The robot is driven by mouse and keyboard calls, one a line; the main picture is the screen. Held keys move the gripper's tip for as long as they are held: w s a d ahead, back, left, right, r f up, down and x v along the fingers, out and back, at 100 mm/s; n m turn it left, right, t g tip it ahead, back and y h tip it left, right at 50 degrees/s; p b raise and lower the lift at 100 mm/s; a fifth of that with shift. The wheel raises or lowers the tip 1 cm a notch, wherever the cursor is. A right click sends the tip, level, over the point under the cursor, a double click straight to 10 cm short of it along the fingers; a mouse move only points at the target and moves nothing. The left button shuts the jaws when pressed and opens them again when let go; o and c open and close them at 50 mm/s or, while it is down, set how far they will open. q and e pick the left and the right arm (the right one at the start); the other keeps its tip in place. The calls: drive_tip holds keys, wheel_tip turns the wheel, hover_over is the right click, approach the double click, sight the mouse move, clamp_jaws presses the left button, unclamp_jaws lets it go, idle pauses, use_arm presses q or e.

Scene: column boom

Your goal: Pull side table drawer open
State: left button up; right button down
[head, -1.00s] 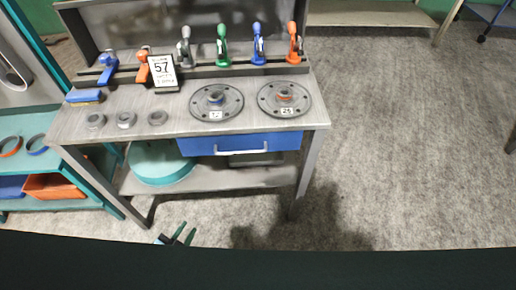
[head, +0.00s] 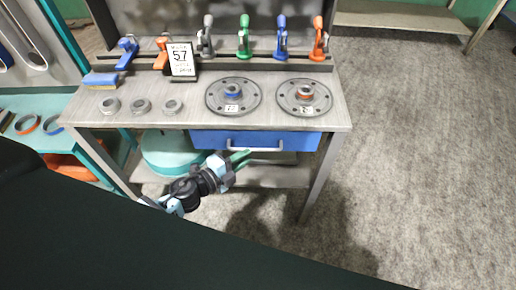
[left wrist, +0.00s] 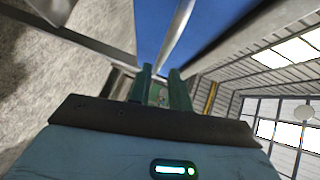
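The side table (head: 170,118) has a blue drawer (head: 212,139) under its top, and the drawer front looks flush with the table. A pale bar handle (head: 262,149) runs across the drawer front. My left gripper (head: 240,158) has green fingers and reaches up to the left part of the handle from the front. In the left wrist view the fingers (left wrist: 162,88) are apart with nothing between them, pointing at the blue drawer front (left wrist: 152,30). The handle (left wrist: 177,38) crosses just beyond the fingertips; I cannot tell whether they touch it. My right gripper is out of view.
On the table top stand two round flanges (head: 233,96), several small rings (head: 141,105), coloured clamps (head: 243,38) and a "57" sign (head: 182,62). A teal drum (head: 165,150) sits on the lower shelf. The floor (head: 420,170) to the right is clear.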

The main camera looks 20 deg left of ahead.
sight(257, 150)
use_arm(q)
drive_tip(key=x, duration=0.5)
drive_tip(key=shift+w+d+f, duration=0.1)
drive_tip(key=shift+w+d, duration=0.1)
drive_tip(key=shift+w, duration=0.1)
clamp_jaws()
